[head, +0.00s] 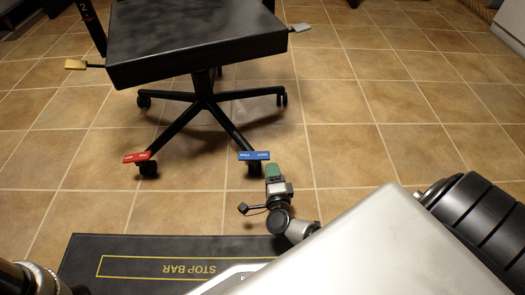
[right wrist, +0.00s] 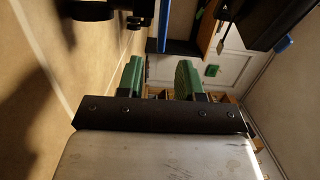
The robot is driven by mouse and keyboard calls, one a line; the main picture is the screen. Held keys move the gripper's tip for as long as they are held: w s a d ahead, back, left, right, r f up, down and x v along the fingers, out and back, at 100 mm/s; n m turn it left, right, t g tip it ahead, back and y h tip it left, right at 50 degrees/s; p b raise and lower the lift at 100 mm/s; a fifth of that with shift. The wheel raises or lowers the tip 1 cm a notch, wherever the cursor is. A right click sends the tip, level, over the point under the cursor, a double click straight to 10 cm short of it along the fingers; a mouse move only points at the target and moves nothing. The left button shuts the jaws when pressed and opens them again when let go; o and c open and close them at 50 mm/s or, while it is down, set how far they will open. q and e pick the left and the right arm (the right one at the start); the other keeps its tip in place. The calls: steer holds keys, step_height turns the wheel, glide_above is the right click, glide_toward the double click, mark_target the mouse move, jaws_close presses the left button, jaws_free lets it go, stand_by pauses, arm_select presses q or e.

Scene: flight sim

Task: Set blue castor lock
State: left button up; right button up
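The blue castor lock (head: 254,155) is a small flat labelled tab over the right front castor of the black chair (head: 195,40). My right gripper (head: 272,171) has green fingertips and is just below and right of the tab in the head view. In the right wrist view, the green fingers (right wrist: 159,76) stand apart with nothing seen between them. A thin blue strip (right wrist: 163,22) shows ahead of the gap, probably the lock's edge. I cannot tell whether a finger touches it. My left gripper is out of view.
A red tab (head: 136,157) sits over the left front castor. A yellow lever (head: 75,64) and a grey lever (head: 300,28) stick out from the seat. A dark mat marked STOP BAR (head: 140,245) lies in front. Tiled floor around is mostly clear.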

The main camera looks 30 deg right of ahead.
mark_target(267, 152)
steer(key=b+x, duration=0.4)
steer(key=x, duration=0.3)
steer(key=shift+w+f, duration=0.2)
steer(key=shift+w, duration=0.05)
steer(key=shift+w+d+r, duration=0.2)
steer(key=shift+w+d, duration=0.1)
steer(key=shift+w, duration=0.2)
jaws_close()
